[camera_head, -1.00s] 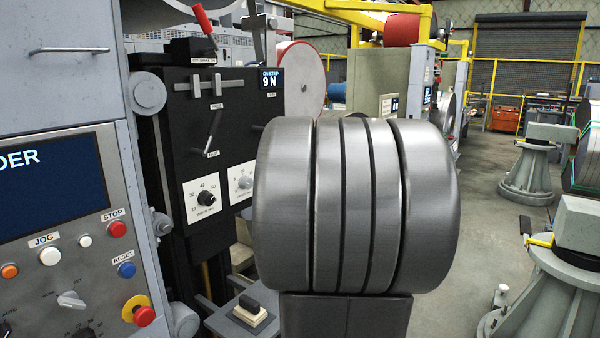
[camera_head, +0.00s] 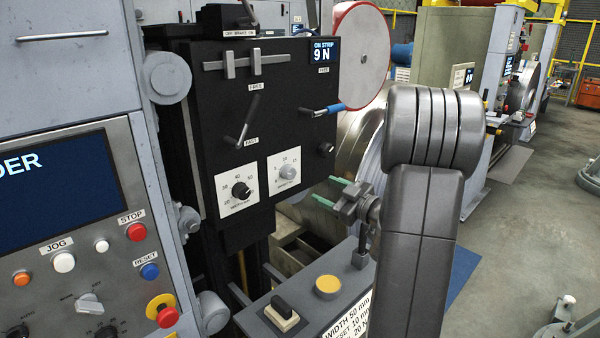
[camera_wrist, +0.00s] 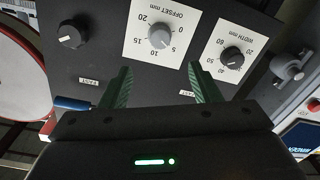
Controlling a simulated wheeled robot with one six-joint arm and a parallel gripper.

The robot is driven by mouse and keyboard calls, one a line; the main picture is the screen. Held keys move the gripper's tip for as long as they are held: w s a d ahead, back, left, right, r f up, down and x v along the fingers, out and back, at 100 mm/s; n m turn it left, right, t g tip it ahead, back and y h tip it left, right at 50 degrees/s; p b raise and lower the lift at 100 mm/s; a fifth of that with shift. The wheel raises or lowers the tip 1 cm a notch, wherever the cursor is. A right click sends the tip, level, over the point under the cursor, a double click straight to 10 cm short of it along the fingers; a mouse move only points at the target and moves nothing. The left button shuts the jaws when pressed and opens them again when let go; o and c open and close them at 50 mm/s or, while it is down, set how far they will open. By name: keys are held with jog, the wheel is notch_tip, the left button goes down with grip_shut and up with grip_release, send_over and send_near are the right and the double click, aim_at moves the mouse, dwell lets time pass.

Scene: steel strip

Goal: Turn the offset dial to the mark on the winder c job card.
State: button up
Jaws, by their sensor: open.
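The offset dial (camera_head: 288,171) is a grey knob on a white plate on the black panel. In the wrist view the offset dial (camera_wrist: 160,36) shows upside down, marked 0 to 20 mm; its pointer is too small to read. The job card (camera_head: 352,318) is partly hidden by my arm; it reads width 50 mm, an offset line of 10 mm, and 20 N. My gripper (camera_head: 338,194) is open and empty, its green fingers right of the dial and apart from it. In the wrist view my gripper (camera_wrist: 160,78) has its fingers spread either side of the dial's line.
The black width dial (camera_head: 239,189) sits left of the offset dial. A blue-handled lever (camera_head: 328,109) and another black knob (camera_head: 325,149) are close by.

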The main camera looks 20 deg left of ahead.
aim_at(292, 175)
jog(key=p+x, duration=0.2)
jog(key=x, duration=1)
jog(key=shift+a, duration=0.25)
jog(key=shift+c, duration=0.5)
jog(key=c, duration=0.9)
jog(key=shift+f, duration=0.1)
jog(key=shift+m, duration=0.4)
jog(key=m+p, duration=0.1)
jog(key=m, duration=0.4)
jog(key=shift+m, duration=0.3)
jog(key=m+p, duration=0.1)
jog(key=m, duration=0.4)
jog(key=shift+f+m, duration=0.1)
jog(key=shift+m, duration=0.2)
